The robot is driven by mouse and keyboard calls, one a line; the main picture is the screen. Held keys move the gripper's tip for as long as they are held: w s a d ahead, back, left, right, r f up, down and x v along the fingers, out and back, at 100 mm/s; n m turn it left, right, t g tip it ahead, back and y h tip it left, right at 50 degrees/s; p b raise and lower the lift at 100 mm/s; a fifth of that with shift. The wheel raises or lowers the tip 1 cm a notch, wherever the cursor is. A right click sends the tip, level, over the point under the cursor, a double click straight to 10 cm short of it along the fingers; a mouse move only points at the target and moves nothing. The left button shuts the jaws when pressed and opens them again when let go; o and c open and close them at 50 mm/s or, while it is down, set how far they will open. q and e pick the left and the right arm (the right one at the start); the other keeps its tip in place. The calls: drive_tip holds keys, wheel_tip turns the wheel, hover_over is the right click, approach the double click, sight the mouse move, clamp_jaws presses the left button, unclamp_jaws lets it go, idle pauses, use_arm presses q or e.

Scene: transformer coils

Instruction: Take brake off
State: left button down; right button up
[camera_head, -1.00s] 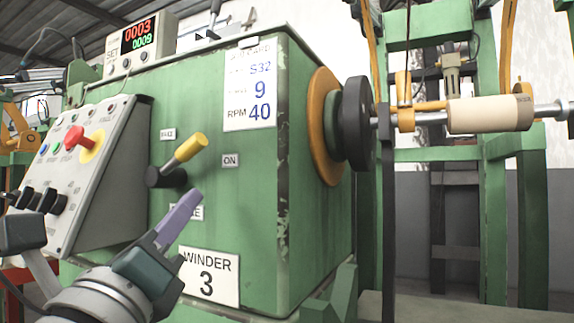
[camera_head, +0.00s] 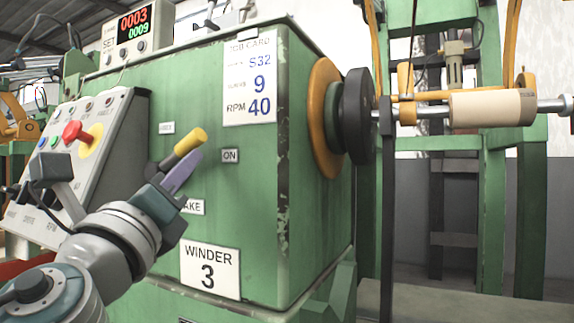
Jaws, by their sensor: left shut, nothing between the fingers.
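The brake lever has a yellow grip (camera_head: 190,141) and a dark pivot on the front of the green winder cabinet (camera_head: 240,200). The lever points up and to the right, toward the ON label (camera_head: 230,156). A partly covered label ending in "AKE" (camera_head: 193,207) sits below it. My left gripper (camera_head: 190,163) is shut and empty, its purple-grey fingers just below the yellow grip. I cannot tell whether they touch it. My right gripper is not in view.
A sloped control panel (camera_head: 112,135) with a red button (camera_head: 74,131) stands left of the lever, close to my left arm. A dark disc (camera_head: 357,117) and a shaft with a cream roll (camera_head: 490,108) are at the right. The cabinet front right of the lever is clear.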

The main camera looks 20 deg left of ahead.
use_arm(q)
drive_tip(key=shift+r+n+y+p, duration=0.3)
drive_tip(key=shift+n+y, duration=0.1)
drive_tip(key=shift+n, duration=0.1)
drive_tip(key=shift+r, duration=0.1)
drive_tip(key=shift+a+r+n+g+y+p, duration=0.1)
drive_tip(key=shift+r+n+g+y+p, duration=0.4)
drive_tip(key=shift+n+p, duration=0.55)
drive_tip(key=a+r+n+g+y+p, duration=0.1)
drive_tip(key=a+r+n+g+p, duration=0.4)
drive_tip(key=n+p, duration=0.6)
drive_tip(key=shift+w+a+r+g+p, duration=0.25)
drive_tip(key=shift+g+p, duration=0.45)
drive_tip(key=shift+p, duration=2.5)
drive_tip(key=shift+d, duration=0.15)
